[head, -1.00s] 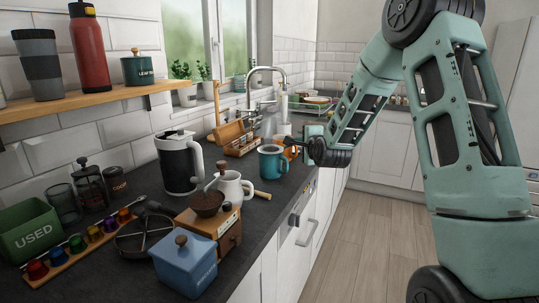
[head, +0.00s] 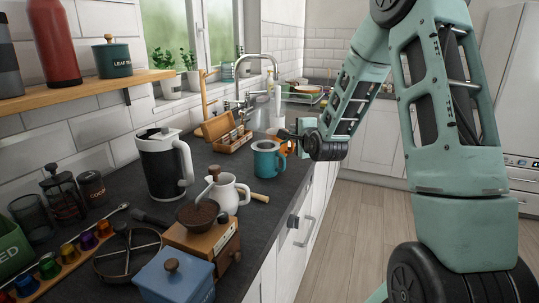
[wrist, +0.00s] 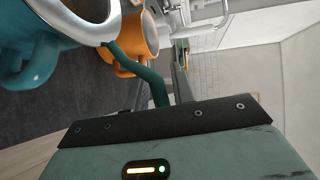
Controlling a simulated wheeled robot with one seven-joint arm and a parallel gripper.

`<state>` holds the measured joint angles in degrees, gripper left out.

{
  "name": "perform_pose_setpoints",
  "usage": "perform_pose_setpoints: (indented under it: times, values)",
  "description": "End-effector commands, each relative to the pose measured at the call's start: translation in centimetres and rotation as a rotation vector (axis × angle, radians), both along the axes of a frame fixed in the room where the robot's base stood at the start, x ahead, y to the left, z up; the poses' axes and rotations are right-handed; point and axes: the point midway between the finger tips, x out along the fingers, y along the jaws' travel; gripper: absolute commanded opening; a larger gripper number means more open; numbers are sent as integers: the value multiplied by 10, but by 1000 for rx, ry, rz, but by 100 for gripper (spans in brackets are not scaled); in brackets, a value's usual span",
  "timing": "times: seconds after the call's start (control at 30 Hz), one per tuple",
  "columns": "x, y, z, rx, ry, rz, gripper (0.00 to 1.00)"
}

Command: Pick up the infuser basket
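The teal mug (head: 266,164) stands upright on the dark worktop in the head view. In the wrist view, part of the mug (wrist: 28,55) and its handle fill the upper left. A pale metal rim (wrist: 113,22) with a grey inside shows at the mug's mouth; it looks like the infuser basket, seated in the mug, but most of it is cut off. My gripper (head: 287,134) is beside the mug's upper right. In the wrist view a dark green curved piece runs from my gripper's housing up to the rim. Its fingertips cannot be made out clearly.
An orange mug (wrist: 140,42) stands close behind the teal mug. A wooden tea box (head: 228,140) is behind to the left. A white pitcher (head: 230,195), a wooden grinder (head: 205,243) and a kettle (head: 160,170) stand nearer. The worktop's front edge lies just right of the mug.

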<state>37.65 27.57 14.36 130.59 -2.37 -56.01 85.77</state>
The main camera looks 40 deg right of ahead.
Motion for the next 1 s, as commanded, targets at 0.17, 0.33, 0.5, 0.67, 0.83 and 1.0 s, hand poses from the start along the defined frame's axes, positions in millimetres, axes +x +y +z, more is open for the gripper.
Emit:
perform_pose_setpoints:
  times: [0.17,0.33,0.5,0.67,0.83,1.0]
  values:
    - [0,0,0,0,0,0,0]
    - [0,0,0,0,0,0,0]
    - [1,0,11,-2,-2,0,0]
    - [1,-1,41,-4,-7,-1,0]
    - [0,0,74,-3,-5,0,0]
    - [1,0,95,-1,-2,1,0]
